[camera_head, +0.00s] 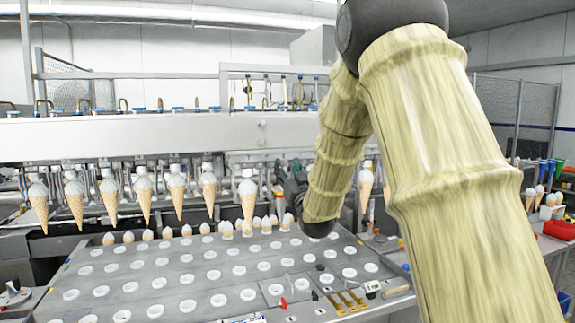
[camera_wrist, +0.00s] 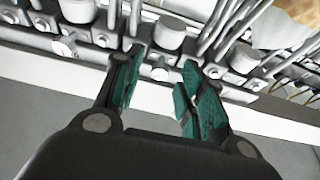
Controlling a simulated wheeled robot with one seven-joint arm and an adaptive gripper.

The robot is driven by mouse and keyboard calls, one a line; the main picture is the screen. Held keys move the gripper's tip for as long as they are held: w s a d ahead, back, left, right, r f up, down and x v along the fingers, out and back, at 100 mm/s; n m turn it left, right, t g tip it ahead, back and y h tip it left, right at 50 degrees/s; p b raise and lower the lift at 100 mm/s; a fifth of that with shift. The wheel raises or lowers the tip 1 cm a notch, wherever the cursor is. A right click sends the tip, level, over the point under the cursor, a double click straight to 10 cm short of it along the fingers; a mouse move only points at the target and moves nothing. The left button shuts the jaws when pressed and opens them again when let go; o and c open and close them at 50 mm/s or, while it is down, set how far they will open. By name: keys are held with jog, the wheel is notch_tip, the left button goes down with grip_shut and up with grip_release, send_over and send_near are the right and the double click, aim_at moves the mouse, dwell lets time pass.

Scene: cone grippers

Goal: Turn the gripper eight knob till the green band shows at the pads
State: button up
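My gripper (camera_wrist: 160,72) is open in the wrist view, its two teal-padded fingers apart with nothing between the pads. A grey round knob (camera_wrist: 169,36) stands on the machine bar just beyond the fingertips, roughly in line with the gap. Similar knobs stand to its left (camera_wrist: 78,9) and right (camera_wrist: 243,58). I cannot tell which one is number eight, and no green band is clear on any. In the head view my gripper (camera_head: 288,182) is small and partly hidden by my arm, at the right part of the row of cone grippers.
Cones (camera_head: 142,195) hang in a row under the machine's white beam (camera_head: 120,137). A grey tray plate (camera_head: 130,270) with white-ringed holes lies below, with more cones at its back edge. Metal rods (camera_wrist: 225,25) rise close behind the knobs. A red box (camera_head: 560,229) is at the far right.

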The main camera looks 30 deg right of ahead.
jog(key=shift+w+d+r, duration=0.1)
jog(key=shift+w+r, duration=0.05)
jog(key=shift+w, duration=0.25)
grip_shut()
jog(key=n+y+b, duration=0.1)
jog(key=n+b, duration=0.1)
jog(key=n+y+b, duration=0.1)
jog(key=n+b, duration=0.2)
jog(key=shift+d+y, duration=0.1)
jog(key=shift+y, duration=0.2)
dwell(0.3)
